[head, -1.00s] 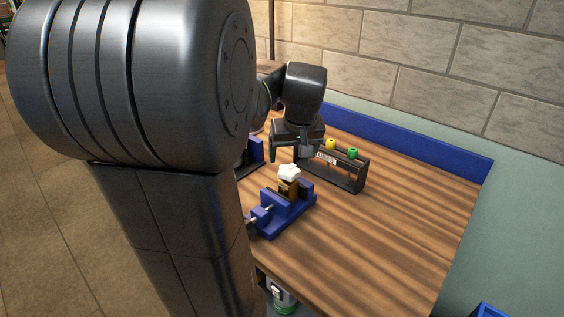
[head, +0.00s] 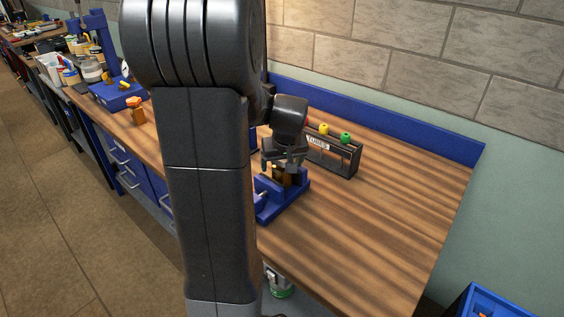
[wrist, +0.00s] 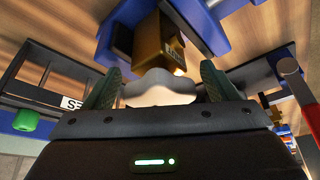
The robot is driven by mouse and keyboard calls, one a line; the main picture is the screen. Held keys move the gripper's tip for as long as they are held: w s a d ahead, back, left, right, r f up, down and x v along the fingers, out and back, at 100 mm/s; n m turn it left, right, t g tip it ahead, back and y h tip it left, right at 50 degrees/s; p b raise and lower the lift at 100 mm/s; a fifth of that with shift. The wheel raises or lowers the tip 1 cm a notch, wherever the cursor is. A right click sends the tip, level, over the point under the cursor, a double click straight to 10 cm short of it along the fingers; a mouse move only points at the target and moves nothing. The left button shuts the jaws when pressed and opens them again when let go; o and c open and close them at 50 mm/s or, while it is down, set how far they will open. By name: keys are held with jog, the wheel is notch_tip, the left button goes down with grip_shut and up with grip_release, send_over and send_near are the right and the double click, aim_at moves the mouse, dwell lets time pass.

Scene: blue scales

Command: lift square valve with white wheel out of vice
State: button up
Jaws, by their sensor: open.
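The square valve has a brass-coloured body that shows in the head view (head: 280,175) and the wrist view (wrist: 162,42). It sits in a blue vice (head: 292,193) on the workbench, and blue vice parts (wrist: 207,25) flank it in the wrist view. Its white wheel (wrist: 160,88) lies between my gripper's fingers in the wrist view; in the head view the gripper hides it. My gripper (head: 284,163) is over the valve with its fingers open, one on each side of the wheel, and it also shows in the wrist view (wrist: 159,84). Finger contact cannot be told.
A dark rack (head: 335,160) with a yellow knob (head: 323,129) and a green knob (head: 346,138) stands just behind the vice. An orange-brown part (head: 137,110) lies farther left on the bench. The bench top (head: 385,215) to the right is clear.

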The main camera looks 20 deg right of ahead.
jog(key=shift+c, duration=0.2)
jog(key=c, duration=1.5)
jog(key=shift+o, duration=0.2)
jog(key=shift+s+a+r, duration=0.1)
jog(key=shift+a+r, duration=0.05)
jog(key=shift+a, duration=0.05)
jog(key=shift+r, duration=0.1)
jog(key=shift+r+p, duration=2.6)
jog(key=shift+r, duration=1.1)
